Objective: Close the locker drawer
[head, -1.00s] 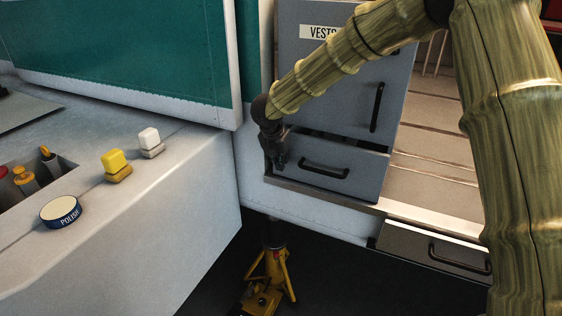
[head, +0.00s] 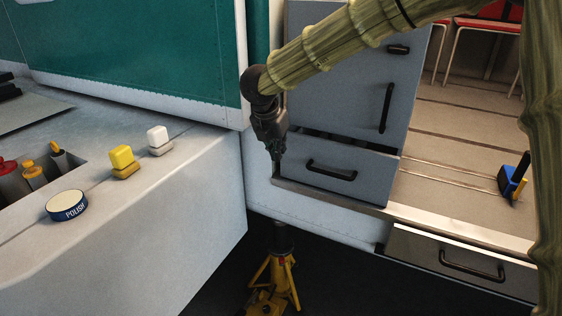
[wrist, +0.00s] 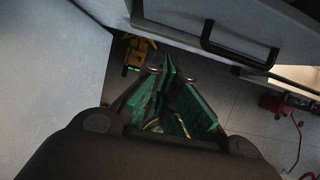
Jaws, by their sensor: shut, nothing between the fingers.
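The grey locker (head: 340,80) stands on a ledge, with its door above and the locker drawer (head: 372,184) below. The drawer has a black bar handle (head: 332,170), and a dark gap shows along its top edge, so its front stands a little out. In the wrist view the black handle (wrist: 240,58) crosses the upper right. My gripper (head: 277,157) is shut and empty, pointing down at the drawer's left end. Its green-padded fingers (wrist: 172,72) are near the middle of the wrist view. I cannot tell whether they touch the drawer.
A white counter on the left holds a polish tin (head: 66,205), a yellow block (head: 122,160) and a white block (head: 158,138). Another drawer (head: 455,262) sits below the ledge. A yellow jack stand (head: 273,280) is on the floor.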

